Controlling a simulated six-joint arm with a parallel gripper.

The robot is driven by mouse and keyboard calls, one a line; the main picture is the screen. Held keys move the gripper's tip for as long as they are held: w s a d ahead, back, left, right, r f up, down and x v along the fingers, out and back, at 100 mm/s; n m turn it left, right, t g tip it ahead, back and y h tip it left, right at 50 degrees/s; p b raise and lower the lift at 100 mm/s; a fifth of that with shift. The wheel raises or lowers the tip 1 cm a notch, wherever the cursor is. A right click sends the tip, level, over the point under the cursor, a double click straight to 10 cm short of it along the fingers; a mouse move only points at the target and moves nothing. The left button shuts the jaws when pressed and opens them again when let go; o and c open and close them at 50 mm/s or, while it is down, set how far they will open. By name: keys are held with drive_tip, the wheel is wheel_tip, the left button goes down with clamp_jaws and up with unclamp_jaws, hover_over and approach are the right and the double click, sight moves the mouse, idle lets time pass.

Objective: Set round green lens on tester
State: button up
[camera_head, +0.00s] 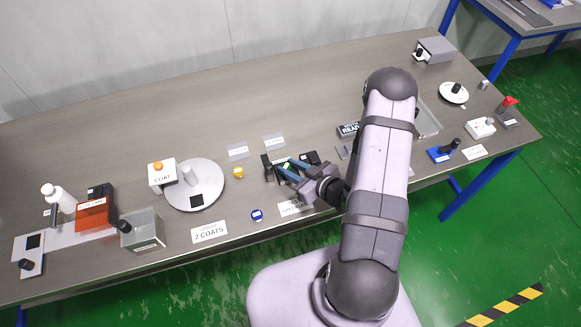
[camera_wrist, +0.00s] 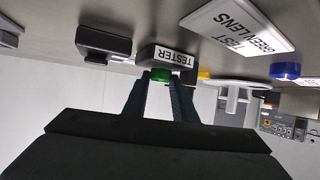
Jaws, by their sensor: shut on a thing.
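A round green lens (camera_wrist: 161,75) sits between the fingertips of my gripper (camera_wrist: 160,82) in the wrist view, which is upside down. My gripper is shut on it. In the head view the green lens (camera_head: 287,166) shows as a small spot between the blue-grey fingers of my gripper (camera_head: 287,168). The tester (camera_wrist: 165,57) is a dark box with a white TESTER label, directly beyond the lens. In the head view the tester (camera_head: 267,163) is partly hidden by the fingers. I cannot tell whether the lens touches it.
A second dark device (camera_head: 310,158) stands right of the tester. A yellow disc (camera_head: 238,172) and a blue disc (camera_head: 257,215) lie to the left. A TEST GREEN LENS sign (camera_wrist: 240,28) lies nearby. A round white plate (camera_head: 208,197) stands farther left. The table behind the tester is mostly clear.

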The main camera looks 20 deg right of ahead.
drive_tip(key=shift+f, duration=0.2)
drive_tip(key=o, duration=1)
drive_tip(key=shift+r, duration=0.15)
drive_tip(key=shift+r, duration=0.15)
drive_tip(key=shift+s+d, duration=0.2)
drive_tip(key=shift+s, duration=0.1)
drive_tip(key=b+v, duration=0.1)
drive_tip(key=v, duration=0.8)
drive_tip(key=shift+s+d+r, duration=0.1)
drive_tip(key=shift+s+r, duration=0.1)
drive_tip(key=shift+r, duration=0.05)
drive_tip(key=shift+v, duration=0.85)
